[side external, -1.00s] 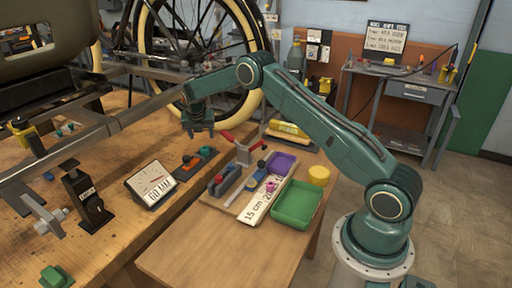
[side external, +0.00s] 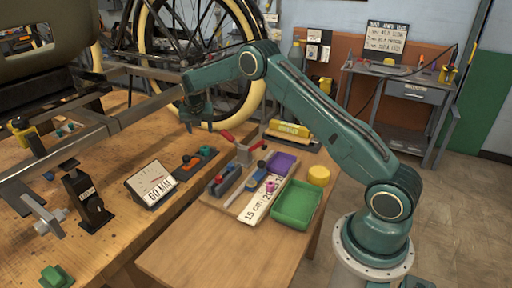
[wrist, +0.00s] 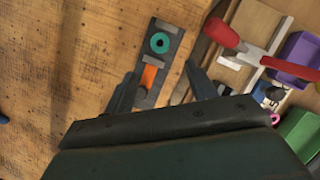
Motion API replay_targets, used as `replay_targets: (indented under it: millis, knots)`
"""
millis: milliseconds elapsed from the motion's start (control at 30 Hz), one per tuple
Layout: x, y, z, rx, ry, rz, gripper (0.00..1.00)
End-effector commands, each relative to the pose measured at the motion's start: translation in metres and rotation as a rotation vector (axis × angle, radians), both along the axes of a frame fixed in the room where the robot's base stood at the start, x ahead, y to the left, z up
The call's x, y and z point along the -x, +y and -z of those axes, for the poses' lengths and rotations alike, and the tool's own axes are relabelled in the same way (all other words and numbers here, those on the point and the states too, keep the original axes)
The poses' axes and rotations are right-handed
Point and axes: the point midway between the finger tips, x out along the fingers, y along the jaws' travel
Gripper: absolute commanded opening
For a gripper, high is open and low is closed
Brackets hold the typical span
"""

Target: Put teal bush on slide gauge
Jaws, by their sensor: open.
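The teal bush (wrist: 159,43), a ring with a dark hole, sits on a dark narrow holder (wrist: 172,28) beside an orange piece (wrist: 149,75). In the side external view the bush (side external: 205,150) is at the holder's far end. My gripper (side external: 199,128) is open and empty above the holder. In the wrist view its fingers (wrist: 160,90) straddle the orange end of the holder, with the bush beyond the tips. A white scale marked 15 cm (side external: 255,207), seemingly the slide gauge, lies on the small table to the right, with a magenta piece (side external: 270,186) on it.
A red-handled clamp (side external: 243,153), purple tray (side external: 281,163), green tray (side external: 297,205) and yellow round piece (side external: 319,175) stand around the scale. A display box (side external: 152,185) is left of the holder. The bike wheel is behind my gripper.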

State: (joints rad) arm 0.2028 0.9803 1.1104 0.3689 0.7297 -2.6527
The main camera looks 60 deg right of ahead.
Motion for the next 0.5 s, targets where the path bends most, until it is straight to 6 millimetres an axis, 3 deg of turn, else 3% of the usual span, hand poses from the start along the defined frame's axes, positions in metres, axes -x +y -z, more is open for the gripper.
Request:
replay_targets:
  millis: [267, 500]
  knots:
    - [0.007, 0.01, -0.028, -0.029, -0.044, 0.075, 0.56]
    - [0.03, 0.036, -0.087, -0.11, -0.142, 0.261, 0.56]
